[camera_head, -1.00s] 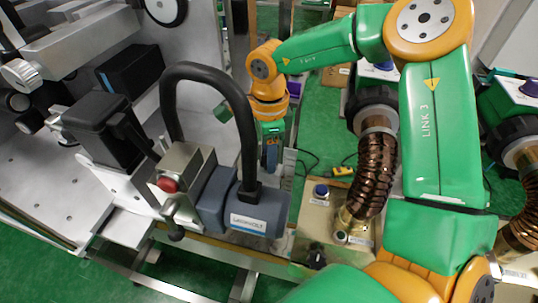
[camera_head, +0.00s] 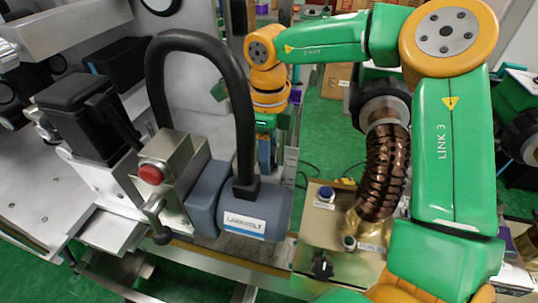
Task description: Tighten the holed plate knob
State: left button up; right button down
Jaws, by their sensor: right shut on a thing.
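My right gripper (camera_head: 266,150) points down behind the grey-blue motor, beside the machine's upright frame. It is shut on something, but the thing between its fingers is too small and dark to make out. I cannot tell for certain which part is the holed plate knob. A metal plate with holes (camera_head: 45,218) lies flat at the left. A small black ball knob (camera_head: 162,237) sits on a lever at the front of the steel bracket, well apart from my right gripper. My left gripper is not in view.
The grey-blue motor (camera_head: 242,213) with its thick black cable loop (camera_head: 152,92) stands in front of my right gripper. A steel box with a red button (camera_head: 150,174) is beside it. A metal control box (camera_head: 322,232) with a copper-coloured hose (camera_head: 386,165) stands to the right. Green floor shows beyond.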

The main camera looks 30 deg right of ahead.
dwell(0.3)
jog(key=shift+c, duration=2)
grip_release()
notch_tip(320, 180, up, 7)
jog(key=shift+r, duration=0.1)
